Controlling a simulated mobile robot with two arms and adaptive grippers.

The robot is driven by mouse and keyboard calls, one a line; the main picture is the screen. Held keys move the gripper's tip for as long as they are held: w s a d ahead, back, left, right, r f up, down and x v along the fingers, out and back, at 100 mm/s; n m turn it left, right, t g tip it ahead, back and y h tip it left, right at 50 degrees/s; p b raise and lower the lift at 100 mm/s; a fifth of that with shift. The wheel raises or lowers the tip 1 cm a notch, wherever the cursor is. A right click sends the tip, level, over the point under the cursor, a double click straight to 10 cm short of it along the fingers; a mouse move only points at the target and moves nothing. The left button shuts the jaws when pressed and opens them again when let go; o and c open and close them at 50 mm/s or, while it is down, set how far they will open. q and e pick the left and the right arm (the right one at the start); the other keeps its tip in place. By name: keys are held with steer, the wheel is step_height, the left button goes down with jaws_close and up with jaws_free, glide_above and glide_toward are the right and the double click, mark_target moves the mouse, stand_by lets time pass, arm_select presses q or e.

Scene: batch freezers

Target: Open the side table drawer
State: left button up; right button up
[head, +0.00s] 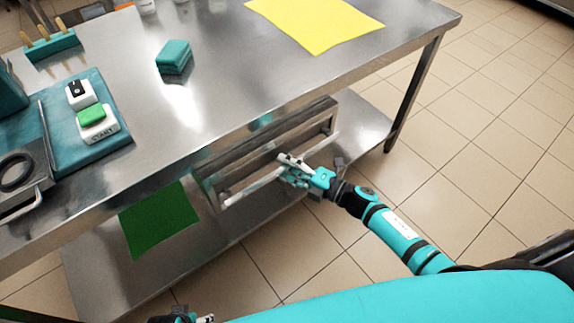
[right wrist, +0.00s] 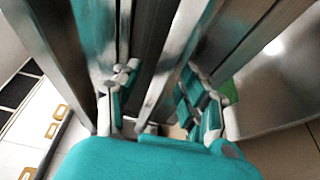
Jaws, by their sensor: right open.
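The steel side table (head: 225,85) has a drawer (head: 222,170) under the front edge of its top. A long pale bar handle (head: 252,187) runs across the drawer front. I cannot tell from this angle whether the drawer stands slightly out.
On the tabletop are a yellow sheet (head: 318,22), stacked teal blocks (head: 174,57) and a control box with a green button (head: 92,118). A green sheet (head: 158,218) lies on the lower shelf (head: 100,275). The tiled floor (head: 490,130) is clear at the right.

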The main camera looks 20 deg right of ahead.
steer(key=shift+c, duration=0.4)
arm_select(q)
steer(key=shift+s+f, duration=0.1)
steer(key=shift+s, duration=0.05)
arm_select(e)
jaws_close()
